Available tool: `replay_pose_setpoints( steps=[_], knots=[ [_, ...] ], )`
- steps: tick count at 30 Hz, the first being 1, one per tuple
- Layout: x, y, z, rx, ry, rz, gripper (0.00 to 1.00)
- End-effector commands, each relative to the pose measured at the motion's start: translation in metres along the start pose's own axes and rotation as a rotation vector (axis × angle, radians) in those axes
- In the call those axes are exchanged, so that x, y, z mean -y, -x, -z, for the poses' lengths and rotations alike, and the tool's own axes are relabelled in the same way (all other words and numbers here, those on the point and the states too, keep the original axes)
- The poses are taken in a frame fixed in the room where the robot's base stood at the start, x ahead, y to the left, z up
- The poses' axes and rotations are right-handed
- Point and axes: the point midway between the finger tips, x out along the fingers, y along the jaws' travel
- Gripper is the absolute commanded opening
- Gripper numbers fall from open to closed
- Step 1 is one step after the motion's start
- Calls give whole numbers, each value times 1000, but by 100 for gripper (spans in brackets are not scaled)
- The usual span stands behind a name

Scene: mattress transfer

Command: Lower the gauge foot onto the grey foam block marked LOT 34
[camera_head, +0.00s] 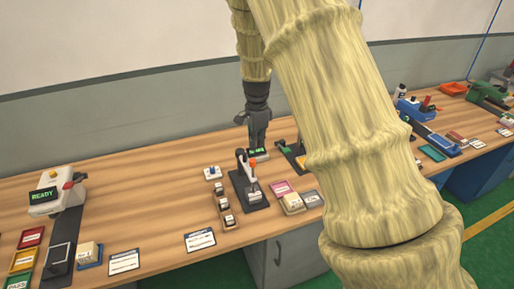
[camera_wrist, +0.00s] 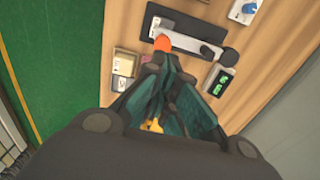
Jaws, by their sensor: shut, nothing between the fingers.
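The gauge stand (camera_head: 247,178) has a dark base, a pale arm and an orange-tipped lever (camera_head: 253,163). In the wrist view its dark base (camera_wrist: 140,29) and the orange tip (camera_wrist: 162,43) show just beyond my fingers. A small pale piece (camera_head: 254,195) sits at the front of the base; I cannot tell whether it is the foot or a block. My gripper (camera_wrist: 165,62) is shut and empty, behind the gauge in the head view.
A green-lit display (camera_wrist: 222,82) stands near the gauge. A rack of small labelled blocks (camera_head: 225,208) lies left of it. My arm hides much of the bench's right half.

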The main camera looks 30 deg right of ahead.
Motion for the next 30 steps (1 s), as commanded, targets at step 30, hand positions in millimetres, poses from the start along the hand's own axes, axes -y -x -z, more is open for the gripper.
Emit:
replay_pose_setpoints(
  steps=[30],
  knots=[
    [0, 84, 0, 0, -1, 1, 0]
  ],
)
